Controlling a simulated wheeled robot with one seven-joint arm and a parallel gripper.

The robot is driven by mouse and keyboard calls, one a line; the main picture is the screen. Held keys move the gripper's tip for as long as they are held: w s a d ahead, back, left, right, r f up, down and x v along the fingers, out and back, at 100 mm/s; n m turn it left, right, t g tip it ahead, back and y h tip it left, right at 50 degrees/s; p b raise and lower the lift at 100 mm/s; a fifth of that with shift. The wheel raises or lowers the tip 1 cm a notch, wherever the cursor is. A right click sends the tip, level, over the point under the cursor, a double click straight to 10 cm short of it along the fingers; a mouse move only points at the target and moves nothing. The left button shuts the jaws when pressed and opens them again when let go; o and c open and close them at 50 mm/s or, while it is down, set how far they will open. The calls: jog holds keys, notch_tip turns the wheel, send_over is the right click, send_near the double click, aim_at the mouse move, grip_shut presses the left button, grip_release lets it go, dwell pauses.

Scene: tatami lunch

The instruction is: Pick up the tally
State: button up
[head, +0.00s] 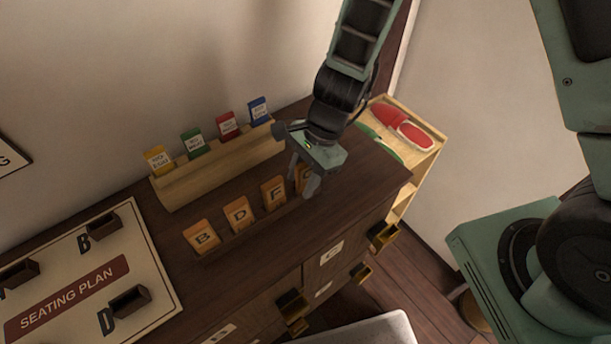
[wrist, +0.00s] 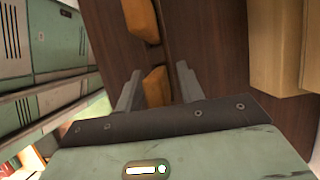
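Orange tallies stand in a row in a dark rack (head: 225,245) on the cabinet top: tally B (head: 201,236), tally D (head: 238,214), tally F (head: 273,193) and one at the right end (head: 304,176), whose letter is mostly hidden by my gripper. My gripper (head: 302,180) points down over the right-end tally with its fingers apart. In the wrist view, my open gripper (wrist: 158,83) has an orange tally (wrist: 157,88) in line between its fingers; I cannot tell whether they touch it. Another tally (wrist: 142,18) shows beyond.
A tan wooden rack (head: 215,170) behind the tallies holds yellow, green, red and blue cards; it shows close on the right in the wrist view (wrist: 285,45). A seating plan board (head: 150,270) lies at left. A shelf with red slippers (head: 390,117) stands at right. Cabinet drawers (head: 330,254) face front.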

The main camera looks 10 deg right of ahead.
grip_shut()
jog(key=shift+r, duration=0.1)
